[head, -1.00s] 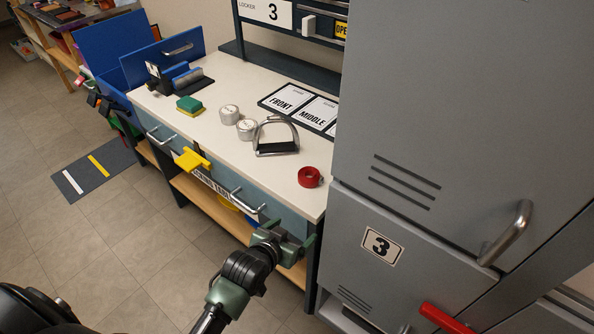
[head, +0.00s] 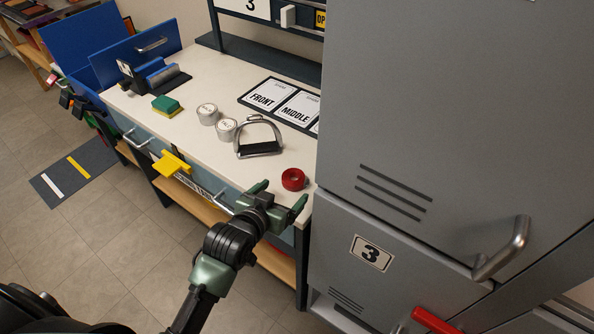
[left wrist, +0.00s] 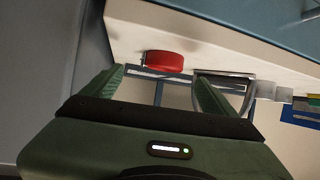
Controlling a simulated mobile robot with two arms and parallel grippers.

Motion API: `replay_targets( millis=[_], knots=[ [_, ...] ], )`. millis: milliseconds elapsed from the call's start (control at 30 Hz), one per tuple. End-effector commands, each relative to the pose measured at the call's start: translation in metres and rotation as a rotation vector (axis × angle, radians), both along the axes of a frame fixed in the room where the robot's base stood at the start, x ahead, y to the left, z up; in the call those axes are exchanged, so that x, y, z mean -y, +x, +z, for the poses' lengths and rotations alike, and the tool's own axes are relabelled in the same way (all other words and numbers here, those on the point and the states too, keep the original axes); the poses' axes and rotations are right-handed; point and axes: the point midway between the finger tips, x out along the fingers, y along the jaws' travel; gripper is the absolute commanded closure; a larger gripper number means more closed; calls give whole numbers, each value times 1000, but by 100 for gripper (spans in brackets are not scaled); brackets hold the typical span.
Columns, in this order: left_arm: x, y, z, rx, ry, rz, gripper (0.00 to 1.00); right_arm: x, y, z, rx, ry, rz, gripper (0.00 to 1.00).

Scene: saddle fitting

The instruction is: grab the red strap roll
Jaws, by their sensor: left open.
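The red strap roll (head: 293,179) lies on the white bench top near its front right corner. My left gripper (head: 279,192) is open and empty, just in front of the roll at the bench's front edge. In the left wrist view the red strap roll (left wrist: 163,61) shows ahead of the open fingers (left wrist: 160,88), slightly left of the middle between them. The fingers appear apart from the roll. My right gripper is not in view.
A metal stirrup (head: 258,136) stands behind and left of the roll. Two silver tins (head: 226,130) and a green-yellow sponge (head: 166,106) are farther left. A grey locker (head: 420,130) rises close on the right. Cards (head: 298,105) lie at the back.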

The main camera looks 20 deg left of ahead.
Motion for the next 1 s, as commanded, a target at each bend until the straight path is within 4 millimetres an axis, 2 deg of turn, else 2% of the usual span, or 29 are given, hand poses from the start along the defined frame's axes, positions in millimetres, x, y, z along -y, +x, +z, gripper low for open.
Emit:
replay_targets(
  millis=[367, 600, 933, 1000],
  knots=[
    [2, 33, -13, 1, 0, 0, 12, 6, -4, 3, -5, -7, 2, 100],
    [1, 65, -28, 2, -1, 0, 12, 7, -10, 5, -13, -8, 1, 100],
    [3, 71, -32, 2, 0, 0, 12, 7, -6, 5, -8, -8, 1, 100],
    [3, 71, -32, 2, 0, 0, 32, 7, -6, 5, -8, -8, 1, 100]
  ],
)
